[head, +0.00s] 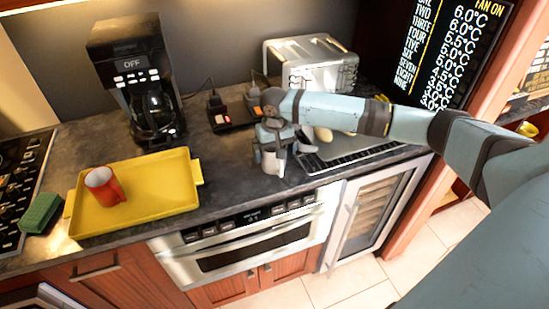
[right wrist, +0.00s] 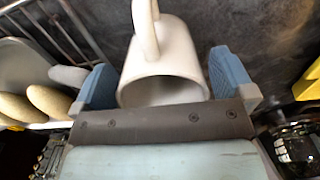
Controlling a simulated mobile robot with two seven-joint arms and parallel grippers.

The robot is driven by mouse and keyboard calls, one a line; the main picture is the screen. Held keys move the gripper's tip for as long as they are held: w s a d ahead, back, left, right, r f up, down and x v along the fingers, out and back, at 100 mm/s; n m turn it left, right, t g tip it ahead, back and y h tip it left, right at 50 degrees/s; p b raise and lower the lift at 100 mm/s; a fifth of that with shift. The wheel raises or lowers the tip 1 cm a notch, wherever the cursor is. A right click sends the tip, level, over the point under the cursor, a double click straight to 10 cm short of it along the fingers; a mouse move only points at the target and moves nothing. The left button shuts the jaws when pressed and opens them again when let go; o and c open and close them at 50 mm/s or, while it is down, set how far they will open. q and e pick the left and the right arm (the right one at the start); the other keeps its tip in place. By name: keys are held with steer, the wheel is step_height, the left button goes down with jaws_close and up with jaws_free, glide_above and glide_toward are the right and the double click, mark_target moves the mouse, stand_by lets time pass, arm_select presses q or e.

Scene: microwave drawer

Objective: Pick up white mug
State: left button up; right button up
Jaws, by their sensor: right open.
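The white mug (right wrist: 178,52) sits between the two blue fingers of my right gripper (right wrist: 162,80) in the right wrist view. Its handle points toward the top of that view and its open rim faces the gripper's palm. The fingers are apart, one on each side of the mug, with a gap on the right side. In the head view my right gripper (head: 273,150) reaches down over the dark counter, above the microwave drawer. It hides much of the mug there. My left gripper is not in view.
A yellow tray (head: 160,199) with a red mug (head: 104,186) stands at the left, beside a green sponge (head: 40,212). A coffee maker (head: 130,70) and a toaster (head: 310,62) stand at the back. A dish rack (head: 345,156) is right of the gripper.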

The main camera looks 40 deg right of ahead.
steer(key=shift+f, duration=0.35)
steer(key=c, duration=1.1)
steer(key=shift+r, duration=0.15)
